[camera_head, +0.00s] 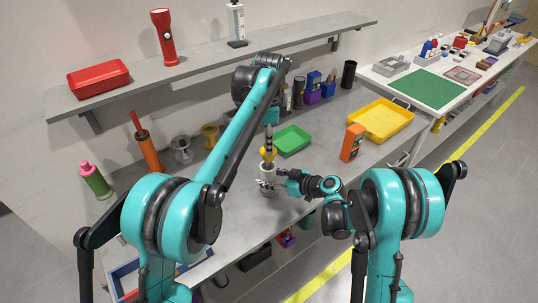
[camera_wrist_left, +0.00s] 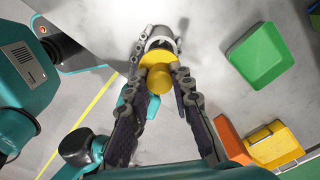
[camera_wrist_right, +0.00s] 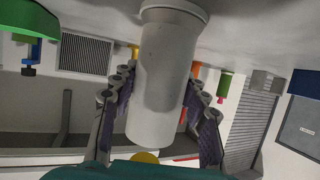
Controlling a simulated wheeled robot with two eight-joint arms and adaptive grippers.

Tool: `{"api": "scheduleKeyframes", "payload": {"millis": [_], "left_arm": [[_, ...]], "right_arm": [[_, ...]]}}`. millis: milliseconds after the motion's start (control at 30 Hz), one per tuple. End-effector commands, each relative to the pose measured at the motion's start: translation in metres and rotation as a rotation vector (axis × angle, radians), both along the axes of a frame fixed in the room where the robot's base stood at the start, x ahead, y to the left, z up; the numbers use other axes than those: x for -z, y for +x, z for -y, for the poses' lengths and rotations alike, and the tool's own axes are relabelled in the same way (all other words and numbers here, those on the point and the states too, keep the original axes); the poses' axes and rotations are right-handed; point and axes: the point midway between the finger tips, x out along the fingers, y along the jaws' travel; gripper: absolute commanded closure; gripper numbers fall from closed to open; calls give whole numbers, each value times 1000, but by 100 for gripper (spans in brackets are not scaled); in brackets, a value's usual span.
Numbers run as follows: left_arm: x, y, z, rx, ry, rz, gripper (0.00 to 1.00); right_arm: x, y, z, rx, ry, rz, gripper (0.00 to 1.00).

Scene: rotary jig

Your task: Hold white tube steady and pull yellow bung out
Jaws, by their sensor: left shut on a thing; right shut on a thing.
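The white tube (camera_head: 268,172) stands upright on the grey bench at its front middle. It fills the middle of the right wrist view (camera_wrist_right: 163,80). My right gripper (camera_head: 270,184) is shut around the tube's side, with a finger on each side of it. The yellow bung (camera_wrist_left: 157,78) is at the tube's upper end, and it shows small in the head view (camera_head: 267,152). My left gripper (camera_wrist_left: 159,70) points down from above and is shut on the bung. The fingers partly hide the bung, and I cannot tell how deep it sits.
A green tray (camera_head: 292,139) lies just behind and right of the tube, with an orange box (camera_head: 352,142) and yellow tray (camera_head: 381,119) further right. Metal and yellow spools (camera_head: 182,148) stand to the left. A shelf (camera_head: 225,55) runs above the bench.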

Motion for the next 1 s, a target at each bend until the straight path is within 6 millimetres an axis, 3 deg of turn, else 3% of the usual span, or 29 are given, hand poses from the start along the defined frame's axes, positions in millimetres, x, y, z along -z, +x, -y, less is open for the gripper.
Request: {"api": "scheduleKeyframes", "payload": {"millis": [200, 533, 567, 633, 1000], "left_arm": [[-31, 0, 0, 0, 0, 0, 100], [-36, 0, 0, 0, 0, 0, 100], [-36, 0, 0, 0, 0, 0, 100], [-36, 0, 0, 0, 0, 0, 100], [-36, 0, 0, 0, 0, 0, 100]], "right_arm": [[0, 0, 0, 0, -1, -1, 90], [0, 0, 0, -1, -1, -1, 90], [0, 0, 0, -1, -1, -1, 48], [0, 0, 0, 0, -1, -1, 31], [-2, -2, 3, 1, 0, 0, 31]]}}
